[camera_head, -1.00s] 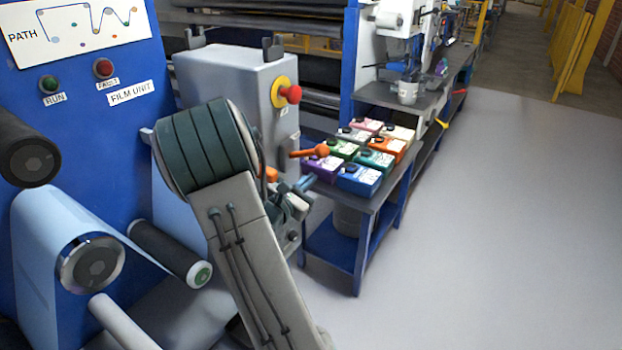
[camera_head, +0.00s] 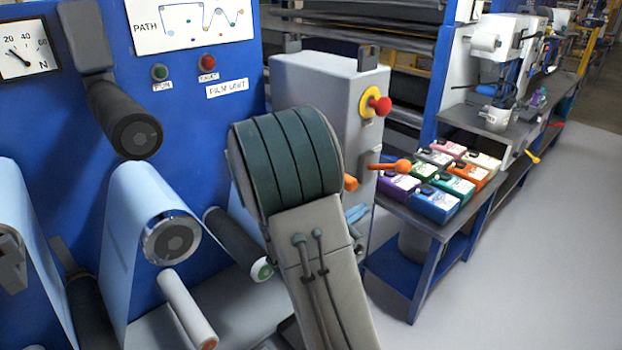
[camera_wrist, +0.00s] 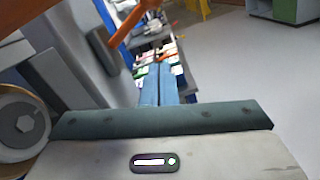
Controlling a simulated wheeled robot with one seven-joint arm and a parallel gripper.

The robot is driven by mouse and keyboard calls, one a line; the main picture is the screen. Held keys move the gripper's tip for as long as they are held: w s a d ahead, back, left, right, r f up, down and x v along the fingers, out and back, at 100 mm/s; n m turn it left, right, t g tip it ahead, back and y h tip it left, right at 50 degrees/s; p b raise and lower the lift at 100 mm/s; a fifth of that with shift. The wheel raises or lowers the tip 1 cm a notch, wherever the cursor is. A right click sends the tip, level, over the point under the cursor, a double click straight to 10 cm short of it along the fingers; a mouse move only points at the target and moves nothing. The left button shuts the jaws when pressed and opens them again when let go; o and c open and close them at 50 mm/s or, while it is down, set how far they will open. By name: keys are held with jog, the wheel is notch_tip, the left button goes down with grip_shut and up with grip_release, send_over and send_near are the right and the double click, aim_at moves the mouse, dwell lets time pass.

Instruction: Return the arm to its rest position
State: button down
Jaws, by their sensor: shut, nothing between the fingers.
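My arm rises through the middle of the head view, with its dark green padded joint in front of the film unit (camera_head: 185,100). My gripper shows in the wrist view (camera_wrist: 159,72) as two blue fingers, side by side and closed, with nothing between them. In the head view my gripper is mostly hidden behind my arm; only small blue parts show at the right of the joint. The fingers point toward the bench with the coloured boxes, which lies beyond them.
A grey cabinet (camera_head: 320,82) with a red stop knob (camera_head: 380,105) stands close behind my arm. Coloured boxes (camera_head: 436,204) sit on a blue-framed bench (camera_head: 429,290). Dark and film-covered rollers (camera_head: 125,122) project at the left. The floor (camera_head: 540,260) at the right is clear.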

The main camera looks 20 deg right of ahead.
jog(key=s+a+f+m+g+y, duration=0.1)
jog(key=s+a+m+g+y, duration=0.1)
jog(key=s+m+g+y, duration=0.35)
jog(key=s+a+f+m+g+y, duration=0.1)
jog(key=s+a+m+g+y, duration=0.15)
jog(key=s+m, duration=0.45)
jog(key=s+a+r+m+t+y, duration=0.1)
jog(key=a+m+t+y, duration=0.1)
jog(key=a+y, duration=0.3)
jog(key=s+a+r+m+t+y, duration=0.2)
jog(key=a+m+t+y, duration=0.1)
jog(key=a, duration=0.9)
jog(key=shift+s+a+m+t+y, duration=0.25)
jog(key=shift+m+t+y, duration=0.15)
jog(key=shift+y, duration=0.5)
jog(key=shift+r, duration=0.1)
